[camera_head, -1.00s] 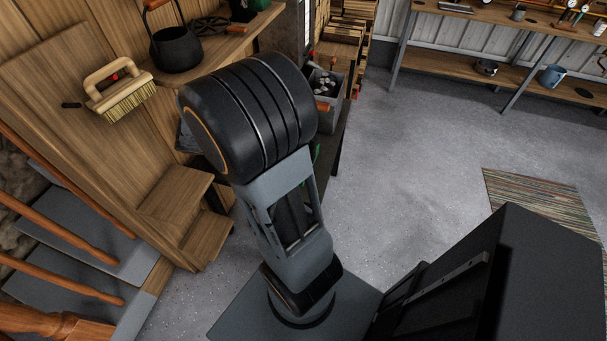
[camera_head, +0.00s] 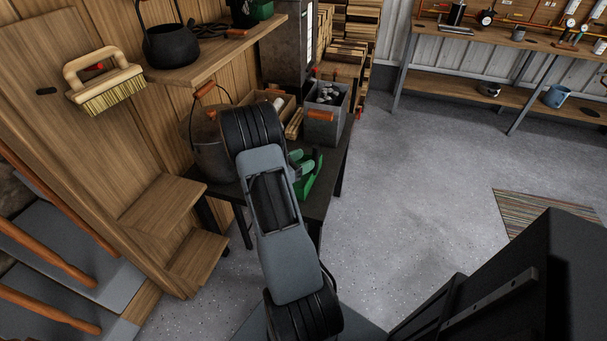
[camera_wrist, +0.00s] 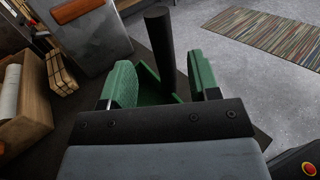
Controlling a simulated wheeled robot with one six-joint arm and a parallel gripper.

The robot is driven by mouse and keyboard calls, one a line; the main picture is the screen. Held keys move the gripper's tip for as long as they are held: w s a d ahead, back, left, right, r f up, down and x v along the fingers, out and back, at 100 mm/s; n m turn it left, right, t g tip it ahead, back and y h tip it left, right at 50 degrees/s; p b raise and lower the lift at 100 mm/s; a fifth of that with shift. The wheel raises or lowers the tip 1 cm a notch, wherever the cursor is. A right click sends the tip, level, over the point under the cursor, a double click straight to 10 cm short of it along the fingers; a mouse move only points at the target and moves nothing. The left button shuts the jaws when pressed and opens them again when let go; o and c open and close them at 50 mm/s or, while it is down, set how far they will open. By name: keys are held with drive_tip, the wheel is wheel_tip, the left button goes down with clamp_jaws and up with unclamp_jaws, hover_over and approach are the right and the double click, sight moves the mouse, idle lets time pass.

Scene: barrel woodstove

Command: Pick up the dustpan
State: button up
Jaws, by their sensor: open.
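The dustpan is green, with a dark upright handle. In the wrist view its green pan (camera_wrist: 150,90) shows behind my gripper, and its black handle (camera_wrist: 160,45) rises between the fingers. My gripper (camera_wrist: 162,78) is open, with one green finger on each side of the handle. I cannot tell whether either finger touches it. In the head view part of the green dustpan (camera_head: 312,180) shows at the right edge of the dark table (camera_head: 320,203). My gripper (camera_head: 299,161) is there too, partly hidden by my arm.
A grey metal bin (camera_head: 322,125) with an orange handle stands behind the dustpan. A large metal pot (camera_head: 208,150) stands left of my arm. A wooden shelf (camera_head: 220,55) with a black kettle (camera_head: 170,45) hangs above.

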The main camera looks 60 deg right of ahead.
drive_tip(key=x, duration=0.7)
drive_tip(key=shift+s+f, duration=0.2)
drive_tip(key=shift+a, duration=0.15)
clamp_jaws()
idle(0.3)
